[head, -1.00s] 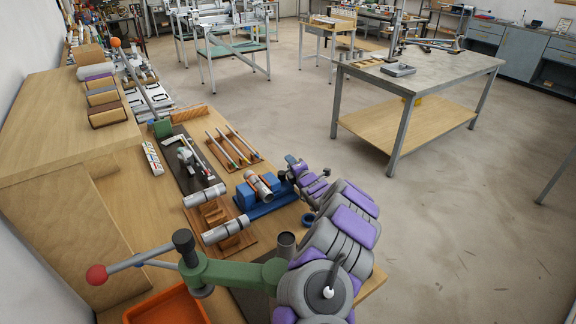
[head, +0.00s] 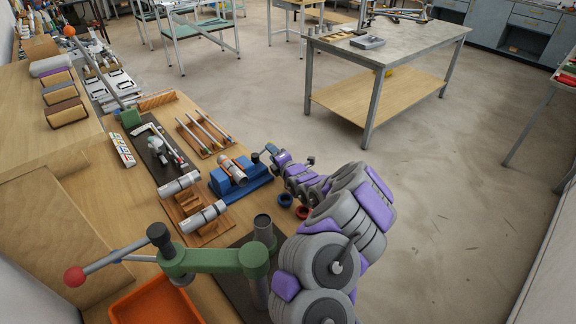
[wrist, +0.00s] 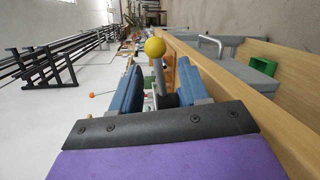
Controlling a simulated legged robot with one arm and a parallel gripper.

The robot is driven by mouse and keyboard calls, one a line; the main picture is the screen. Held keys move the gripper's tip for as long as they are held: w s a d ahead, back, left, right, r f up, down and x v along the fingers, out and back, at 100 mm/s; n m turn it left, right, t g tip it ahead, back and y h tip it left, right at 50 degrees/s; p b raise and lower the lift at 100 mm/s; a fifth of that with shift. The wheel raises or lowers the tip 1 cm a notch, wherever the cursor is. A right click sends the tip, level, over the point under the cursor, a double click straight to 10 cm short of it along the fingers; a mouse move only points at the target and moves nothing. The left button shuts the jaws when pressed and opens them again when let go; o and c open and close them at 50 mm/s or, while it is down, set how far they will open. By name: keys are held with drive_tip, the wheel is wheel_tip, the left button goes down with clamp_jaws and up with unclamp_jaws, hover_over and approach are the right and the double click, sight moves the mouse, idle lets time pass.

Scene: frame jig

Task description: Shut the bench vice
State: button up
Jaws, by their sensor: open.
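The bench vice (head: 243,180) is blue and stands on the wooden bench, with a silver cylinder (head: 232,169) with an orange band at its jaws. Whether the jaws touch the cylinder is not clear. My gripper (head: 270,154) is at the vice's far right end. In the wrist view my gripper (wrist: 160,80) is open, with its two blue fingers apart. A grey rod with a yellow ball (wrist: 155,47) shows between or just beyond the fingers, apparently the vice handle. Contact with it cannot be told.
A green arm press (head: 215,261) with a red-knobbed lever stands in front, beside an orange tray (head: 150,305). A wooden rack (head: 205,225) holds silver cylinders left of the vice. Blue (head: 285,200) and red (head: 303,212) rings lie near my arm.

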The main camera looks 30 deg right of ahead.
drive_tip(key=s+p, duration=0.1)
drive_tip(key=s, duration=0.2)
drive_tip(key=s+p, duration=0.1)
drive_tip(key=s, duration=0.2)
drive_tip(key=s+r+p, duration=0.1)
drive_tip(key=s, duration=0.2)
drive_tip(key=shift+s, duration=0.35)
drive_tip(key=shift+s+a, duration=0.2)
